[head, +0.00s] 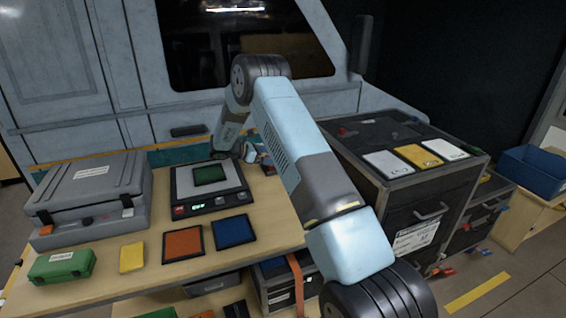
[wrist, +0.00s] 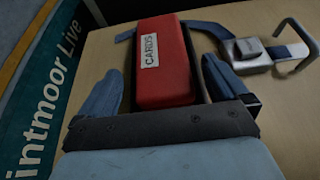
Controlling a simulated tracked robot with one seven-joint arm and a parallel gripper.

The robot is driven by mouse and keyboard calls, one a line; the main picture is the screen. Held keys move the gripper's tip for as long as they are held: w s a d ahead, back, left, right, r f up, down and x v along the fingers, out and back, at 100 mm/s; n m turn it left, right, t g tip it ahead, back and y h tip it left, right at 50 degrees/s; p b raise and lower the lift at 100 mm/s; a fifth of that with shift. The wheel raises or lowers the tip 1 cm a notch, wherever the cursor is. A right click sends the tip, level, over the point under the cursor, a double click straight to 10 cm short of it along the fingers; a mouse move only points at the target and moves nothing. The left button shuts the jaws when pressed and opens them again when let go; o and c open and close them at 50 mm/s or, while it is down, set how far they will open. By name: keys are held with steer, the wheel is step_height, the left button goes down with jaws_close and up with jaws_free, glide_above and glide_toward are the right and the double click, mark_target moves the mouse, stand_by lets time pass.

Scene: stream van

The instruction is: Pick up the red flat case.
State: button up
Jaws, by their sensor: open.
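The red flat case (wrist: 163,78), with a white label reading "CARDS", lies on the wooden table top in the wrist view. My gripper (wrist: 160,66) is open, with one blue-grey finger on each side of the case. The case's near end meets the dark edge of my gripper in the picture. In the head view, my arm reaches to the table's back, where the case is mostly hidden.
A blue strap with a metal buckle (wrist: 250,55) lies right of the case, its end close behind it. A van wall stands behind the table. In the head view, a scale (head: 208,188) and grey case (head: 92,190) stand left of my arm.

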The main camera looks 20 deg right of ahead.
steer(key=x, duration=0.3)
steer(key=shift+d, duration=0.15)
steer(key=shift+c, duration=0.2)
steer(key=c, duration=1.2)
steer(key=shift+c, duration=0.2)
